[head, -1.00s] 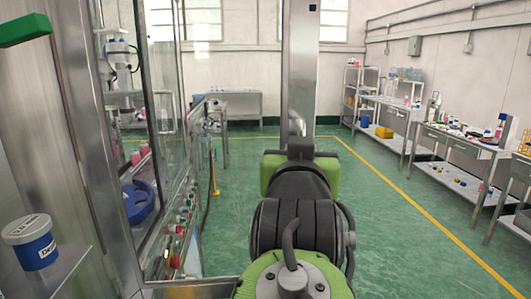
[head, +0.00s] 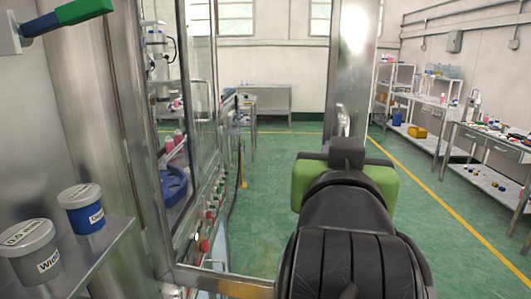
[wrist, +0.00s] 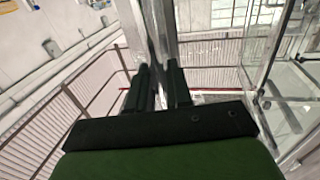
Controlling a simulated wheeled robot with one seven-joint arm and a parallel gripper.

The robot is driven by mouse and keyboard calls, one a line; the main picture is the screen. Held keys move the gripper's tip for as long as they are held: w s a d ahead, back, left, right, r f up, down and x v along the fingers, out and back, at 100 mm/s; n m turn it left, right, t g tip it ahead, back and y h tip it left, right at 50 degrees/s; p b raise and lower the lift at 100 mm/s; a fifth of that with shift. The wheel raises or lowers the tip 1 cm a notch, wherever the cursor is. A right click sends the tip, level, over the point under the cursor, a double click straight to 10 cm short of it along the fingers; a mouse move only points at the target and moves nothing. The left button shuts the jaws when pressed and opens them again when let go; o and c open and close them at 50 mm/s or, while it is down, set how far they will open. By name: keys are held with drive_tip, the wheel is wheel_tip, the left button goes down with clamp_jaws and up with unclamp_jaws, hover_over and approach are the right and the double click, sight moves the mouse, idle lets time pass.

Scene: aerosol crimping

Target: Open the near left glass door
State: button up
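The near left glass door stands swung out from the machine. Its metal upright (head: 355,60) is in the middle of the head view, and its bottom rail (head: 225,284) runs back to the machine's frame at the left. The pane between is clear. A small handle (head: 343,121) is on the upright, just beyond my arm's end. In the wrist view my gripper (wrist: 159,82) has one dark finger on each side of a metal bar, close against it; this appears to be the handle. The fingers are hidden behind my wrist in the head view.
The machine (head: 205,130) with its button row stands left. A green-ended lever (head: 80,12) is above. Benches (head: 480,140) line the right wall; green floor between is clear.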

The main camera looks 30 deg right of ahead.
drive_tip(key=shift+o, duration=1.3)
wheel_tip(320, 180, up, 10)
drive_tip(key=p, duration=0.7)
drive_tip(key=shift+p, duration=0.35)
